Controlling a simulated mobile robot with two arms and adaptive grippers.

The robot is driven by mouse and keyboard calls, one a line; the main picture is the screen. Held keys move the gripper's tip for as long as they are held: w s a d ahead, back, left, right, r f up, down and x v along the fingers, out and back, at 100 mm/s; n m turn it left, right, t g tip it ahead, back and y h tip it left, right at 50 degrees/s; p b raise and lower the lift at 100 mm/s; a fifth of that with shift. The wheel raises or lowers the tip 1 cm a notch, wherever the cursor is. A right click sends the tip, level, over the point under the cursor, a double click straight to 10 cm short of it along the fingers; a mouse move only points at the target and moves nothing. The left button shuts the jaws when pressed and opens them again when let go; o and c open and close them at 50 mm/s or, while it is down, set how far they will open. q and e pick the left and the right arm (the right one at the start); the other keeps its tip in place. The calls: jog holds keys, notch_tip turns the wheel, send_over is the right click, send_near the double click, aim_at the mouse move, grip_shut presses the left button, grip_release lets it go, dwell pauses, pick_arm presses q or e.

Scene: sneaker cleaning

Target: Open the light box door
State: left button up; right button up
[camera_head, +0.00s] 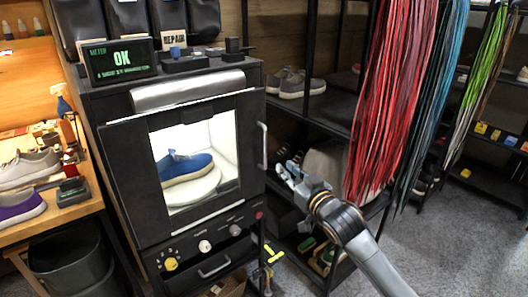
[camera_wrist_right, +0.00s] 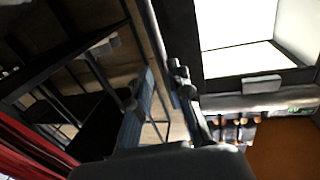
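The light box (camera_head: 130,100) is a black cabinet with a silver hood. Its black-framed door (camera_head: 140,170) looks shut, and its window shows a blue sneaker (camera_head: 186,167) on a white round stand. A pale upright handle (camera_head: 262,146) is on the door's right edge. My right gripper (camera_head: 285,170) is just right of and slightly below the handle, its fingers pointing toward the box. In the right wrist view its two fingers (camera_wrist_right: 160,100) stand apart beside the dark frame and bright window; contact with the handle cannot be told. My left gripper is out of view.
A dark shelf rack (camera_head: 335,108) with grey shoes (camera_head: 296,82) stands right of the box, close to my right arm. Red laces (camera_head: 390,90) hang beside it. A wooden bench (camera_head: 60,215) with shoes is at left. Grey floor (camera_head: 460,240) is clear at right.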

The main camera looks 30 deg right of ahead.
aim_at(266, 148)
jog(key=w, duration=0.4)
jog(key=w+d, duration=0.1)
jog(key=w, duration=0.8)
jog(key=shift+w+d+p, duration=0.35)
grip_shut()
